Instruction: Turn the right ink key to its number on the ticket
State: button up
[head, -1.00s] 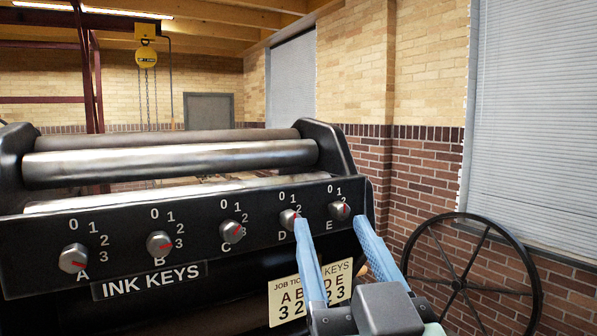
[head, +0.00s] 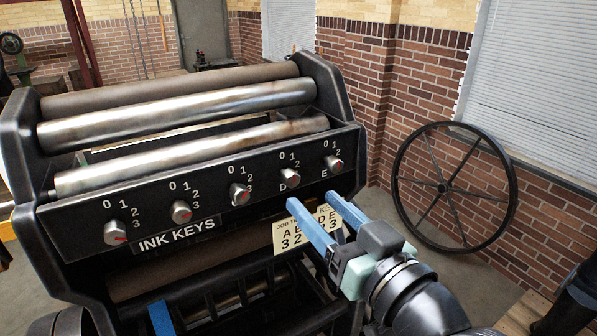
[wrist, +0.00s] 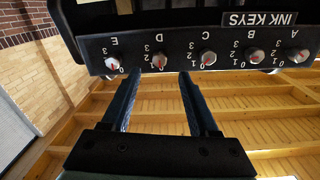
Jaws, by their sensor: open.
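The black ink-key panel (head: 215,184) carries a row of round silver keys with red marks, lettered A to E, each under numbers 0 to 3. Key A (head: 115,233) is at the left, then key B (head: 181,212), key C (head: 239,194), key D (head: 290,178) and key E (head: 333,162). The job ticket (head: 287,238) reads 3 under A, 2 under B, 2 under D and 3 under E; my fingers hide its middle. My gripper (head: 312,198) is open and empty, below keys D and E. The wrist view shows the panel upside down, key D (wrist: 159,61) between the fingertips' directions.
Steel rollers (head: 180,117) lie above the panel on the press. A large black spoked wheel (head: 455,188) stands to the right by the brick wall (head: 365,110). Open floor shows between press and wheel. Dark bars run below the panel.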

aim_at(294, 181)
jog(key=p+x, duration=0.1)
jog(key=x, duration=0.5)
jog(key=shift+p, duration=0.4)
jog(key=shift+c, duration=0.3)
grip_shut()
